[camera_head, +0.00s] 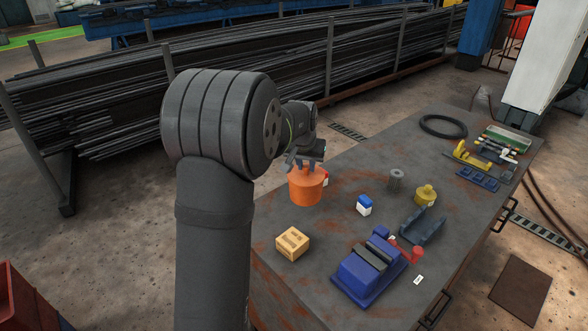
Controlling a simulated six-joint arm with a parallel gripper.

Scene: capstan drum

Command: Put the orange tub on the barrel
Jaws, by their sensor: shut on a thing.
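The orange tub (306,188) is upright at the left part of the table, below my gripper (308,166). My gripper points down and is shut on the top of the tub. I cannot tell whether the tub's base touches the table. No thing is clearly a barrel. A small grey upright cylinder (396,180) stands to the right of the tub and may be it, but I cannot be sure.
The rusty table (325,230) also bears a blue-and-white box (364,205), a wooden box (292,244), a blue vise (368,267), a yellow knobbed object (425,195) and a black ring (443,126). A small red-and-white item is partly hidden behind the tub.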

